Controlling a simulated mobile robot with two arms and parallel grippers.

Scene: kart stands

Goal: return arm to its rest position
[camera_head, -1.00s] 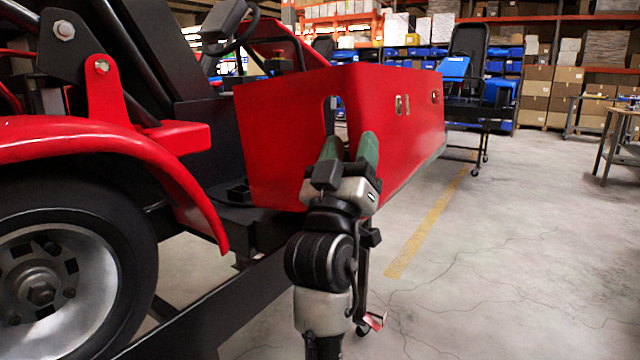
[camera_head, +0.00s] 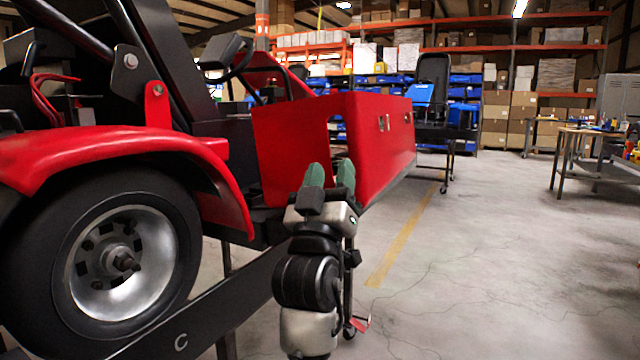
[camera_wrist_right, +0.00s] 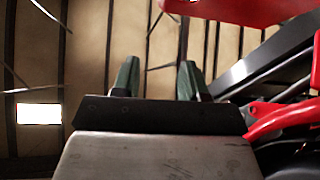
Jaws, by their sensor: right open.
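My right gripper (camera_head: 329,176) is in the middle of the head view, with its green fingers pointing up and apart. It is open and nothing shows between its fingers, which also stand apart in the right wrist view (camera_wrist_right: 158,80). In the head view it overlaps the lower part of the red kart body panel (camera_head: 362,135); whether it touches cannot be told. In the right wrist view, red and dark kart parts lie above and to the right of the fingers. My left gripper is out of view.
A kart with a black tyre (camera_head: 40,262) and red fender (camera_head: 120,148) fills the left on a dark stand rail (camera_head: 190,318). Open concrete floor (camera_head: 470,270) lies to the right. A workbench (camera_head: 590,160) and shelves (camera_head: 540,50) stand farther back.

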